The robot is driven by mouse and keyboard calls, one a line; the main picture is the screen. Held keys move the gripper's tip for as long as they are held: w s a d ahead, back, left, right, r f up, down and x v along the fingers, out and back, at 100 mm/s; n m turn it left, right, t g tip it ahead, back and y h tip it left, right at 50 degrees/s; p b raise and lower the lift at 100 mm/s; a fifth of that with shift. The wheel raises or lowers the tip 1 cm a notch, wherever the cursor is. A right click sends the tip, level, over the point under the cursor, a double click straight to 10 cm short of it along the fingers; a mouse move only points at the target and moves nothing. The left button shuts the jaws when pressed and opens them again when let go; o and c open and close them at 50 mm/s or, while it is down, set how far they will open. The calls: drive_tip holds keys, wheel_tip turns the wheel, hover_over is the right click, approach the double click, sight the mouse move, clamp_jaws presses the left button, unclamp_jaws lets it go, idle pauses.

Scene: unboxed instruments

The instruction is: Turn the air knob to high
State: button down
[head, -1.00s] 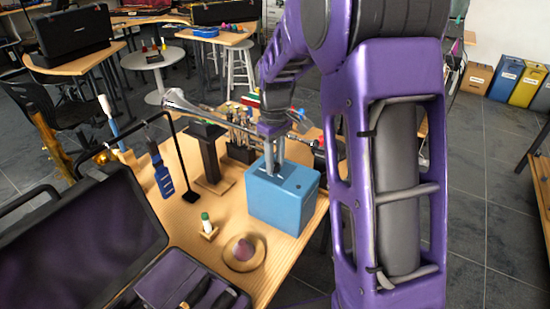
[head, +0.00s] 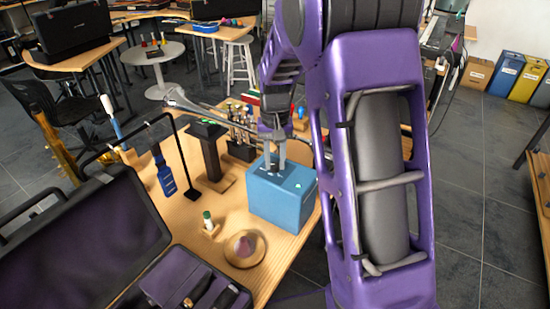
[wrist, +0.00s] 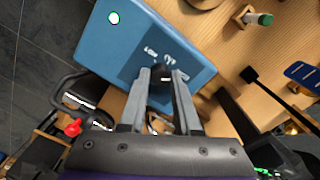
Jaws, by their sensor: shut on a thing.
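A blue box (head: 283,205) stands near the front right edge of the wooden table. My gripper (head: 275,163) reaches down to its top from above. In the wrist view, the black air knob (wrist: 161,77) sits on the box's top face (wrist: 120,45) between my two fingertips. The fingers are shut on the knob, which is partly hidden by them. Small white print, with LOW legible, lies just beyond the knob; the other marks are too small to read surely. A lit green-white button (wrist: 114,18) is near the box's far corner.
A dark post on a wooden base (head: 208,158), a small green-capped bottle (head: 208,219) and a round wooden dish (head: 244,248) stand left of the box. An open black case (head: 75,235) fills the lower left. A long metal instrument (head: 190,102) lies behind.

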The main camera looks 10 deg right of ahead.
sight(275, 164)
drive_tip(key=shift+m, duration=0.3)
idle(0.4)
drive_tip(key=c, duration=0.6)
unclamp_jaws()
drive_tip(key=shift+r, duration=0.15)
wheel_tip(275, 164, up, 17)
drive_tip(key=shift+r+p, duration=0.1)
drive_tip(key=shift+p, duration=0.85)
